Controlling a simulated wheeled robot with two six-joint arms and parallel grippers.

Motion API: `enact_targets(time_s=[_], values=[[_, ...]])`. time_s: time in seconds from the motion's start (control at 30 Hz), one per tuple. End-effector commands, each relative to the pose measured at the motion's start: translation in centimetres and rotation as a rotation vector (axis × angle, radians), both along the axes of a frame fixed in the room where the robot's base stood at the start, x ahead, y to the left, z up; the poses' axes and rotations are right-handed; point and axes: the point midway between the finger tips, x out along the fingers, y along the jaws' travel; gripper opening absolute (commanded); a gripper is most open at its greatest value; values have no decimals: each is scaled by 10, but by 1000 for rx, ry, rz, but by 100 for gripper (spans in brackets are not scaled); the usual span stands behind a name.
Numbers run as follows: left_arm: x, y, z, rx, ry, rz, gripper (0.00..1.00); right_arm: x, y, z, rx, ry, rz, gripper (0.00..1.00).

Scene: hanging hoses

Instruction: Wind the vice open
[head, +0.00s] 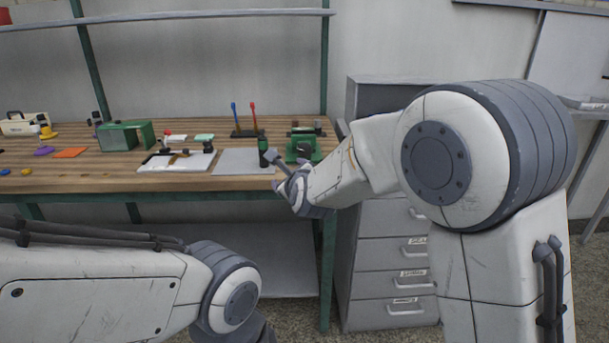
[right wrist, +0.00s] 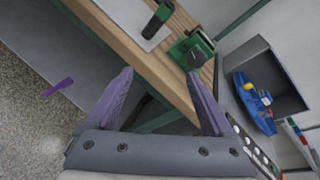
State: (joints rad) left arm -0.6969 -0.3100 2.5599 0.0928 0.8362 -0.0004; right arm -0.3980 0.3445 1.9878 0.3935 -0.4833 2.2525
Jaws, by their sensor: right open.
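The green vice (head: 302,147) stands at the right end of the workbench, near its front edge. In the right wrist view the vice (right wrist: 190,48) lies beyond the gap between my fingertips, toward the right one; its handle is too small to make out. My right gripper (head: 274,170) is open and empty, in front of the bench edge and to the left of the vice, apart from it. Its two purple fingers (right wrist: 163,88) are spread wide in the right wrist view. My left arm crosses the lower left of the head view; its gripper is out of view.
A green box (head: 125,135) and a white tray (head: 176,163) are further left. A grey drawer cabinet (head: 392,255) stands right of the bench (head: 60,180).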

Motion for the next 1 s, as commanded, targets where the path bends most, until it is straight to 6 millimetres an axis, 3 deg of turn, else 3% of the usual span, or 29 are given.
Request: enact_targets(time_s=[0.03, 0.1, 0.2, 0.33, 0.57, 1.0], values=[[0, 0, -25, 0, 0, 0, 50, 17, -8, -20, 132, -34, -76, 86], [0, 0, -38, 0, 0, 0, 50, 36, -20, -22, 314, -89, -166, 86], [0, 0, -51, 0, 0, 0, 50, 53, -34, -23, 518, -157, -249, 86], [0, 0, -57, 0, 0, 0, 50, 63, -45, -22, 668, -210, -296, 86], [0, 0, -55, 0, 0, 0, 50, 82, -48, -18, 710, -224, -307, 86], [0, 0, -49, 0, 0, 0, 50, 153, -47, -18, 707, -223, -305, 86]])
